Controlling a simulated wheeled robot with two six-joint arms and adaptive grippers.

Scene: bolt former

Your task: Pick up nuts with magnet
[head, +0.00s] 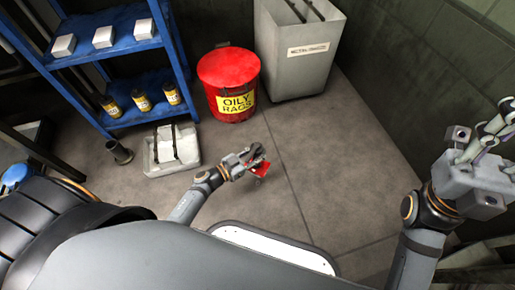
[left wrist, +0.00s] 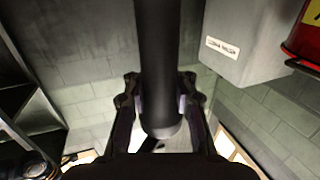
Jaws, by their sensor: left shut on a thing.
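My left gripper (head: 254,156) is shut on a dark cylindrical handle (left wrist: 157,70), which stands between its two fingers in the left wrist view. In the head view a red piece (head: 260,168) shows at the gripper, seemingly the magnet's head. A small grey bit shows just under the red piece, too small to tell what it is. The gripper is over the open floor, right of the pale tray. My right gripper (head: 493,130) is at the right edge of the head view; its finger opening cannot be made out. No nuts can be clearly made out.
A pale tray (head: 152,168) and a small dark cup (head: 118,152) are on the floor at left. Behind stand a blue shelf (head: 100,55) with boxes and yellow cans, a red oily-rags bin (head: 229,68) and a grey bin (head: 300,65). Floor right of the gripper is clear.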

